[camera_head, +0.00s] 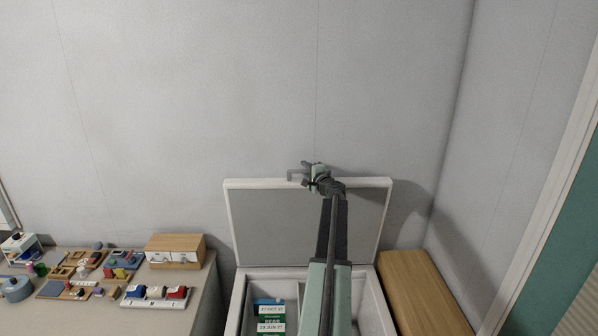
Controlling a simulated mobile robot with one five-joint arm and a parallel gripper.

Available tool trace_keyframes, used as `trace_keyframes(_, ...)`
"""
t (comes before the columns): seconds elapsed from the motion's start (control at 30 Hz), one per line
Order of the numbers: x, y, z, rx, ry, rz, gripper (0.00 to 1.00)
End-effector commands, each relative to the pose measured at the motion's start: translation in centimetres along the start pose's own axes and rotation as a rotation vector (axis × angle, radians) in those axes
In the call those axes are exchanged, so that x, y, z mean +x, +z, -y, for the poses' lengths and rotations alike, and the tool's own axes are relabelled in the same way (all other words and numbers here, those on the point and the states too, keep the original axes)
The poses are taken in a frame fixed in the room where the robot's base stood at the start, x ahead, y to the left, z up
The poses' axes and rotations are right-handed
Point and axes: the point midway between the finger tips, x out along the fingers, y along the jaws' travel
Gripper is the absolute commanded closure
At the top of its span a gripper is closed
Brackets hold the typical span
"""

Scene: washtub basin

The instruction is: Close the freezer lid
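The freezer (238,303) stands below me at the picture's bottom centre, with a white rim and several labelled green and blue packs (270,315) inside. Its lid (265,225) is open and stands nearly upright against the back wall, its grey inner face toward me. My arm reaches out over the freezer and covers part of the lid and the interior. My gripper (305,178) is at the lid's top edge, near its middle. I cannot tell whether it touches the lid. The fingers are small and dark, and their opening is unclear.
A wooden-topped surface (425,290) is close on the freezer's right. On the left, a table (205,285) carries toys, a wooden box (175,243) and a white tray of small blocks (155,303). The grey wall is right behind the lid. A teal panel (550,250) stands at far right.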

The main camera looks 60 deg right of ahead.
Motion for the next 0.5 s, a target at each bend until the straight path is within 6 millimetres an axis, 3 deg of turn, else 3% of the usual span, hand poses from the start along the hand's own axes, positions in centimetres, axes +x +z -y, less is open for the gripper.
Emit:
trace_keyframes(0.2, 0.0, -0.2, 0.0, 0.001, -0.002, -0.001, 0.75)
trace_keyframes(0.23, -0.1, -0.2, 0.1, 0.001, -0.003, -0.001, 0.77)
trace_keyframes(0.3, -0.3, -0.2, 0.1, 0.002, -0.005, 0.0, 0.96)
trace_keyframes(0.33, -0.4, -0.2, 0.1, 0.002, -0.005, -0.001, 1.0)
trace_keyframes(0.5, -0.6, -0.4, 0.1, 0.002, -0.006, -0.002, 1.0)
